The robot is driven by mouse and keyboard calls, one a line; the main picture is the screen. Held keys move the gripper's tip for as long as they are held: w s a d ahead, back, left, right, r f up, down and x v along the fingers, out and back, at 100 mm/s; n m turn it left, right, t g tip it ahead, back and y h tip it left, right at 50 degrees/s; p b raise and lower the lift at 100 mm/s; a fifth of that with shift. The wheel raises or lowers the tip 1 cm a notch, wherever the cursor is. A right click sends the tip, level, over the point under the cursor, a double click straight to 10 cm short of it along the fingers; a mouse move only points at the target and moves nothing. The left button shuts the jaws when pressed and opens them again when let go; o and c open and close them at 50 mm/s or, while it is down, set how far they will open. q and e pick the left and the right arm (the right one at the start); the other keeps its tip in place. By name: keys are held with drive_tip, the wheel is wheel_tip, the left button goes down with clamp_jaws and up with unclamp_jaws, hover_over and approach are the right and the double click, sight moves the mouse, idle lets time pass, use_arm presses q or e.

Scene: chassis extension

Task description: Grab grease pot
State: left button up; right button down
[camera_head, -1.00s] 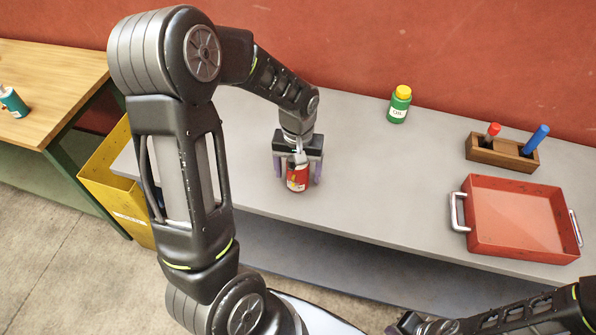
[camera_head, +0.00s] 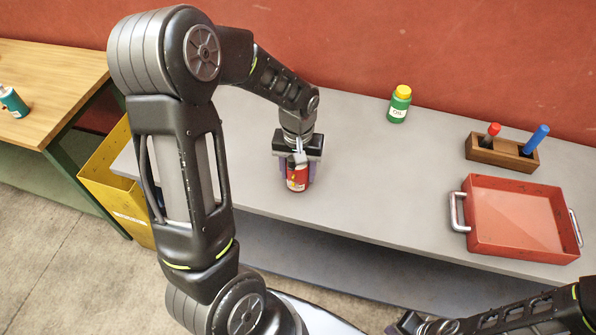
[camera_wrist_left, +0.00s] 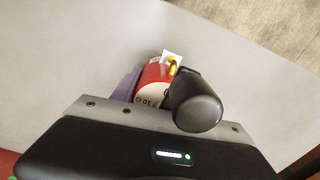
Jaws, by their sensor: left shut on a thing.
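The grease pot is a small red can (camera_head: 297,179) with a pale label and a yellow mark, upright on the grey table near its front edge. My left gripper (camera_head: 299,172) points down around it, with its fingers shut on the can's sides. In the left wrist view the red can (camera_wrist_left: 151,82) sits against a purple finger, and a dark rounded part hides some of it. My right arm (camera_head: 500,317) shows only in part at the lower right; its fingertips are not clearly visible.
A green bottle with a yellow cap (camera_head: 399,104) stands at the back of the table. A wooden holder (camera_head: 501,152) with a red and a blue item and a red tray (camera_head: 515,222) are at right. A yellow bin (camera_head: 113,185) stands at left. Table around the can is clear.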

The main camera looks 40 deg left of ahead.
use_arm(q)
drive_tip(key=shift+c, duration=0.4)
drive_tip(key=shift+r, duration=0.1)
drive_tip(key=shift+w+r, duration=0.1)
drive_tip(key=shift+r, duration=0.15)
wheel_tip(320, 180, up, 9)
drive_tip(key=shift+r+b, duration=0.15)
drive_tip(key=shift+b, duration=0.4)
